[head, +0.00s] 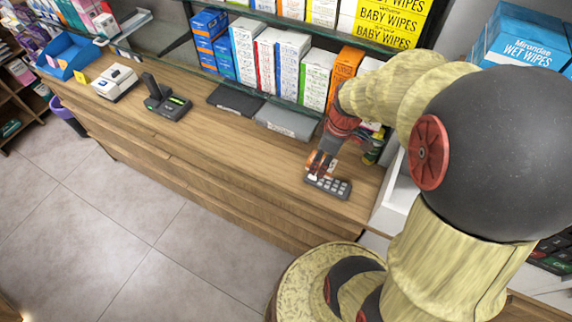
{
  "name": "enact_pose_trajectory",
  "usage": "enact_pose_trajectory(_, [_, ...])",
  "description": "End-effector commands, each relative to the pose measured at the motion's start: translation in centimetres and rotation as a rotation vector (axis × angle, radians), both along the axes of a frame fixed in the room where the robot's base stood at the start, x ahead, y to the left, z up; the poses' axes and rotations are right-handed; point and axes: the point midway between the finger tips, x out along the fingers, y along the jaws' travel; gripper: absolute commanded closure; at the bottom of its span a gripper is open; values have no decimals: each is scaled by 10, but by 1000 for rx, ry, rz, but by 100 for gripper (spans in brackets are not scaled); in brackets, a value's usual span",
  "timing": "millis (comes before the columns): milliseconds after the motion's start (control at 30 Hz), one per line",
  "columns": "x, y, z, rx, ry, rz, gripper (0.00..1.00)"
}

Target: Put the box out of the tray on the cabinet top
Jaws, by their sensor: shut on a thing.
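My gripper (322,168) reaches down over the right end of the wooden cabinet top (225,130). It is shut on a small orange and white box (320,158), largely covered by the fingers. The box is just above or beside a dark keypad (328,186); I cannot tell whether it touches the cabinet top. A blue tray (68,52) stands at the far left end of the cabinet top, with small yellow and orange pieces at its front.
A white device (114,82) and a black terminal (167,103) stand left on the top. Flat grey slabs (287,121) lie at the back, below shelves of upright boxes (270,62). The middle front of the top is clear.

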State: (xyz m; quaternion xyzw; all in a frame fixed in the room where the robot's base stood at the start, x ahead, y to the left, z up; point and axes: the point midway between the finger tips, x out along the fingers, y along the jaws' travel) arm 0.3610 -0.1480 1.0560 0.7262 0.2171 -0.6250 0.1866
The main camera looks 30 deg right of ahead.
Motion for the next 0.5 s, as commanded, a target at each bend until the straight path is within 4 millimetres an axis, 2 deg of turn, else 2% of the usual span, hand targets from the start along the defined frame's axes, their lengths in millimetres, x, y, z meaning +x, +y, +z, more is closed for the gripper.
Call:
enact_pose_trajectory(167, [23,10,-13,0,0,11,87])
enact_pose_trajectory(467, [86,34,-43,0,1,10,87])
enact_pose_trajectory(500, [90,36,-53,1,3,9,87])
